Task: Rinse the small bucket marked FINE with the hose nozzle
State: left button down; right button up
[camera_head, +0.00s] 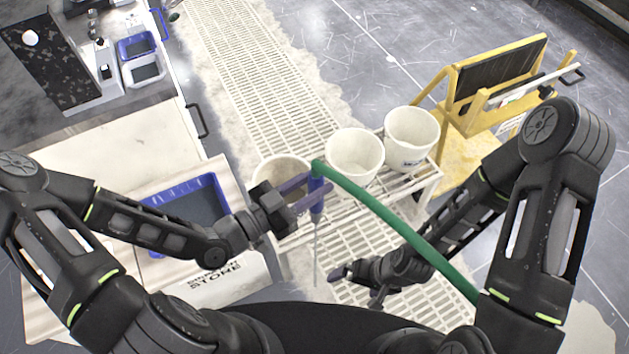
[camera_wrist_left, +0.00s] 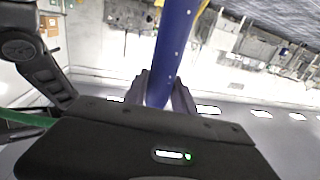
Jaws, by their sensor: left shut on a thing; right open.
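My left gripper (camera_head: 312,194) is shut on the blue hose nozzle (camera_head: 317,205), which also shows between the fingers in the left wrist view (camera_wrist_left: 174,50). The green hose (camera_head: 395,226) runs from the nozzle's top toward the lower right. A thin grey line hangs below the nozzle; I cannot tell whether it is water or a tube. Three white buckets, left (camera_head: 275,171), middle (camera_head: 354,158) and right (camera_head: 411,139), stand on a rack. My left gripper partly covers the left one. The right one bears a small blue mark, unreadable here. My right gripper (camera_head: 357,287) is open and low, right of the nozzle.
The white slatted rack (camera_head: 424,186) stands over a floor grating (camera_head: 243,75). A yellow stand (camera_head: 460,135) is behind it at the right. A blue-rimmed basin (camera_head: 212,183) sits in the counter at the left, partly under my left arm. Open floor lies at the back.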

pick_arm(q)
jog(key=w+a+b, duration=0.4)
jog(key=w+a, duration=0.1)
jog(key=w, duration=0.4)
jog(key=w+a+b, duration=0.4)
jog(key=w+a, duration=0.2)
jog(key=w, duration=0.2)
jog(key=shift+w+a, duration=0.15)
jog(key=shift+w, duration=0.25)
jog(key=d+f+m+g+b, duration=0.1)
jog(key=d+f+b, duration=0.1)
jog(key=d, duration=0.2)
jog(key=shift+n+t, duration=0.6)
jog(key=a, duration=0.1)
jog(key=a+r, duration=0.2)
jog(key=a, duration=0.1)
jog(key=shift+s+b, duration=0.1)
jog(key=shift+b, duration=0.2)
dwell(1.2)
